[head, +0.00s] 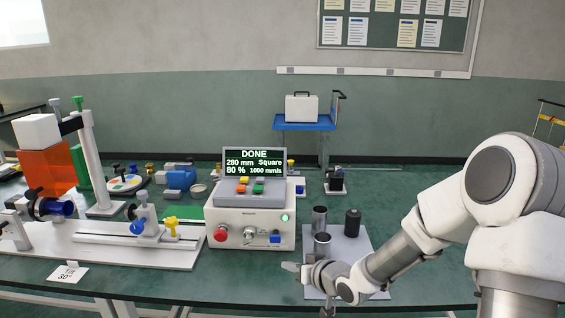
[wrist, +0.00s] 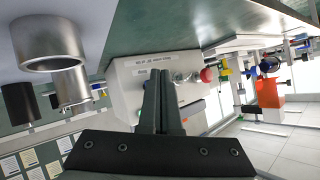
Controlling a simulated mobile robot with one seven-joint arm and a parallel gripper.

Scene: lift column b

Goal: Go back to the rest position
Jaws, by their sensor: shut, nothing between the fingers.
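My gripper (head: 292,267) is low over the front of the green table, at the lower middle of the head view, in front of the control box (head: 250,228). In the wrist view my gripper (wrist: 159,78) has its two dark fingers together, with nothing between them. The wrist picture is strongly tilted, and the control box (wrist: 135,75) shows behind the fingers. The box's screen (head: 254,162) reads DONE, 280 mm, Square, 80 %, 1000 mm/s.
A grey plate (head: 352,247) beside the wrist bears metal cylinders (head: 320,218) and a black cylinder (head: 352,222). A white rail fixture (head: 110,240) stands at the left. A blue cart (head: 303,124) with a white case is behind the table.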

